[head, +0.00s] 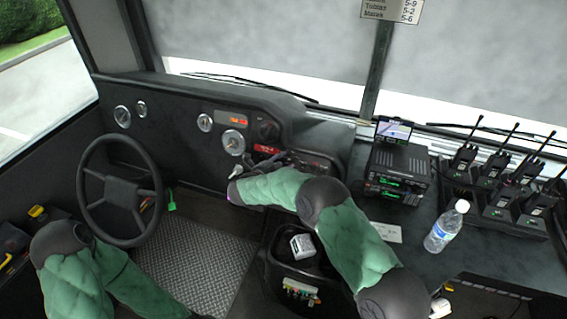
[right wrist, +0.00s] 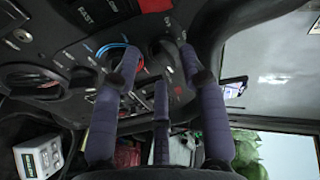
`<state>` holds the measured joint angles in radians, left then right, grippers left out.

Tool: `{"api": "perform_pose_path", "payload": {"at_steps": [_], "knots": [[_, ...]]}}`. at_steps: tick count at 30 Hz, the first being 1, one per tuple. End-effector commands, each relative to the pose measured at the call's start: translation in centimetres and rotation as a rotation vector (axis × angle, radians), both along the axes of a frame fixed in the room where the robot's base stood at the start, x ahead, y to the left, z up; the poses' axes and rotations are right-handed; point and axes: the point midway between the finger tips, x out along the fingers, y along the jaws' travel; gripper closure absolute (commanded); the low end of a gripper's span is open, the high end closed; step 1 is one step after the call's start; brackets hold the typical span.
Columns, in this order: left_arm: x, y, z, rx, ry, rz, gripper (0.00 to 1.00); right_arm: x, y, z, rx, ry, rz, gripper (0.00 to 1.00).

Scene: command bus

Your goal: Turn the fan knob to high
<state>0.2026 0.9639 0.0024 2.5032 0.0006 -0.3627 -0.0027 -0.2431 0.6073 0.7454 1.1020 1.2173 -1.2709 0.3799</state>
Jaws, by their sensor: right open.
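The dash control panel (head: 318,166) is partly covered by my right arm in the head view. In the right wrist view a dark knob (right wrist: 172,50) with small white labels lies ahead of my right gripper (right wrist: 155,58), close to the right-hand finger. I cannot read its labels or setting, nor be sure that it is the fan knob. Another knob (right wrist: 118,58) has a blue arc around it, partly behind the left-hand finger. My right gripper is open, with its fingers apart and nothing visibly held. My left arm is at lower left in the head view; its gripper is out of view.
The steering wheel (head: 120,190) stands at left. A white box (head: 303,246) sits in the console bin. At right are a radio stack (head: 398,170), a water bottle (head: 446,227) and several walkie-talkies (head: 502,190) in chargers. A phone (head: 394,130) stands behind the radio.

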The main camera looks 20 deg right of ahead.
Motion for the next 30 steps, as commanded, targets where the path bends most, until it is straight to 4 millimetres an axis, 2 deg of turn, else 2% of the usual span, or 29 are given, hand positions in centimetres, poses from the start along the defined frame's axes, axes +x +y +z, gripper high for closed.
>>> {"api": "perform_pose_path", "payload": {"at_steps": [15,21,30], "knots": [[0.0,0.0,0.0,0.0,0.0,0.0,0.71,-6.0,6.7,2.6,0.0,0.0,0.003,0.57],[0.0,0.0,0.0,0.0,0.0,0.0,0.71,-7.1,7.8,3.0,0.0,0.002,0.002,0.57],[0.0,0.0,0.0,0.0,0.0,0.0,0.71,-7.3,8.0,3.1,0.0,0.001,0.001,0.57]]}}
